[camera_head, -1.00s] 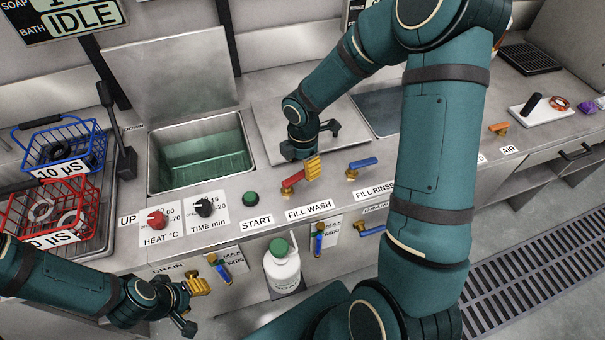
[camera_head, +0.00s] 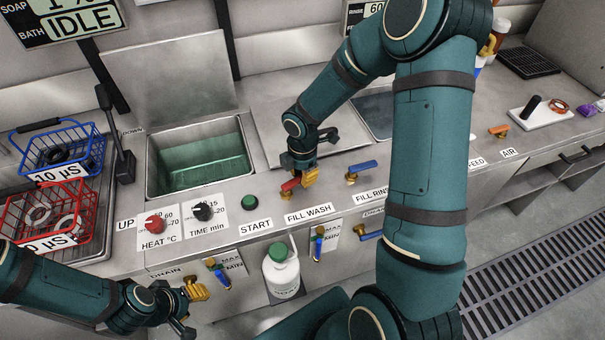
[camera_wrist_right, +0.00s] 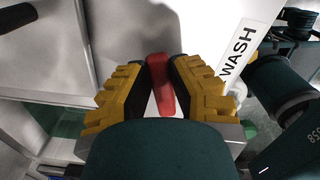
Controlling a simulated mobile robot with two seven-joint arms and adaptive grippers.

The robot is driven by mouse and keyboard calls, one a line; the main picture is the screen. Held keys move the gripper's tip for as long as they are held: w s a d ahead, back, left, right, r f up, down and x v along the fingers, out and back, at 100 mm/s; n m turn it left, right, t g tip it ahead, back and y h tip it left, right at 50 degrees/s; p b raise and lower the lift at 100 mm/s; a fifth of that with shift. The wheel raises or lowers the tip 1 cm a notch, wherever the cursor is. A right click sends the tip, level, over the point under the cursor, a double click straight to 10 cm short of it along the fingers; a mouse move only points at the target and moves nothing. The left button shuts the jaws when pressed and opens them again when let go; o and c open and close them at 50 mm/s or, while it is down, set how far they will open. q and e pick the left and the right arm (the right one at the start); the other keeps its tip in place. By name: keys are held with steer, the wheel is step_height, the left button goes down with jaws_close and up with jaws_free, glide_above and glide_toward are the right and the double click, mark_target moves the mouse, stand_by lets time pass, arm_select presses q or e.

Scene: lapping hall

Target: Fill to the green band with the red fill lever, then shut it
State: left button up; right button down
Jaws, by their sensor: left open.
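The red fill lever (camera_head: 289,184) sits behind the FILL WASH label on the counter front. My right gripper (camera_head: 310,177) is lowered at it. In the right wrist view the red lever (camera_wrist_right: 160,84) lies between the yellow fingers of my right gripper (camera_wrist_right: 161,82), very close to both pads; whether they press on it is unclear. The wash tank (camera_head: 199,155) is left of the lever, its inside tinted green. I cannot make out a separate green band or a clear liquid level. My left gripper (camera_head: 190,305) is open and empty at the lower left, below the counter edge.
A blue lever (camera_head: 361,167) stands right of the red one. A green START button (camera_head: 249,202) and the HEAT knob (camera_head: 154,224) are to the left. Blue (camera_head: 95,135) and red (camera_head: 15,205) baskets stand far left. A white bottle (camera_head: 280,270) stands below the counter.

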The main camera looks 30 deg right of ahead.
steer(key=shift+s+a+f+m+b, duration=0.1)
steer(key=shift+s+m+b, duration=0.3)
steer(key=shift+m, duration=0.55)
steer(key=shift+s+m+b, duration=0.15)
steer(key=shift+s+m, duration=0.4)
steer(key=shift+m, duration=0.4)
steer(key=c, duration=0.8)
jaws_free()
steer(key=shift+c, duration=0.2)
steer(key=shift+w+r, duration=0.1)
steer(key=shift+r, duration=0.25)
step_height(320, 180, up, 11)
steer(key=shift+r, duration=0.2)
steer(key=shift+f, duration=0.1)
